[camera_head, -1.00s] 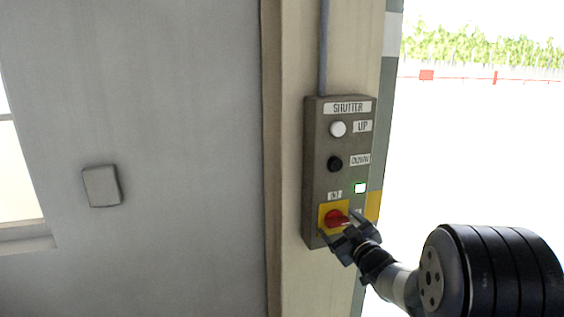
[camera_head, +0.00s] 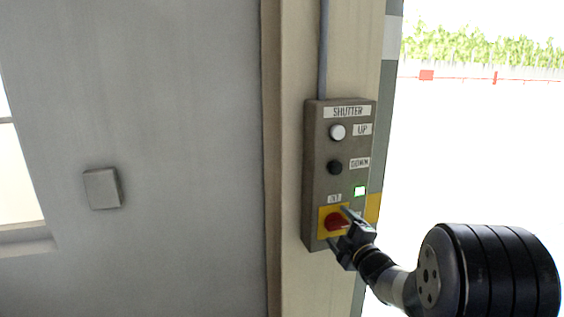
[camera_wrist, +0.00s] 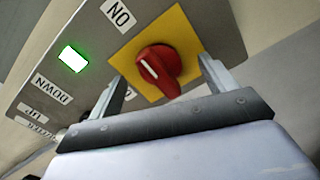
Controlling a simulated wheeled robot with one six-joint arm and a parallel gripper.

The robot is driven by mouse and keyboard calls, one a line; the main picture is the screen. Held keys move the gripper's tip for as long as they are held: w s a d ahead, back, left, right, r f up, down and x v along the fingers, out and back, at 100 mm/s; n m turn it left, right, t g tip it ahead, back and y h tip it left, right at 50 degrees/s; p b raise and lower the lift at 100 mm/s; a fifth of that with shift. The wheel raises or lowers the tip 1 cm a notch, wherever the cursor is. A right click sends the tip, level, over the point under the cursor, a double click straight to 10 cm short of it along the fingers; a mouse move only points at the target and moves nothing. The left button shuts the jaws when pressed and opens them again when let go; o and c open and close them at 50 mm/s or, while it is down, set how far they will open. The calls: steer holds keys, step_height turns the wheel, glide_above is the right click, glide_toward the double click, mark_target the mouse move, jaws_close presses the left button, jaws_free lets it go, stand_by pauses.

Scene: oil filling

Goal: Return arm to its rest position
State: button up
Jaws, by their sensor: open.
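The grey shutter control box (camera_head: 315,180) is on the pillar. It carries a white UP button (camera_head: 338,132), a black DOWN button (camera_head: 335,167), a lit green lamp (camera_head: 360,191) and a red rotary switch (camera_head: 334,222) on a yellow plate. My gripper (camera_head: 344,228) is open just in front of the switch. In the wrist view, the red switch (camera_wrist: 158,70) shows between the spread fingers of my gripper (camera_wrist: 160,82), with gaps on both sides. Its white mark faces the ON label side. The green lamp (camera_wrist: 72,58) is lit there too.
The pillar (camera_head: 295,60) stands beside a bright opening on the right, with a red and white barrier (camera_head: 427,75) far outside. A small grey wall plate (camera_head: 102,188) is on the left wall, near a window. The space before the left wall looks clear.

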steer(key=shift+n+p, duration=1.25)
steer(key=shift+n, duration=0.75)
steer(key=shift+s+d, duration=0.1)
steer(key=shift+s, duration=0.35)
steer(key=shift+s+b, duration=0.1)
steer(key=shift+b, duration=0.2)
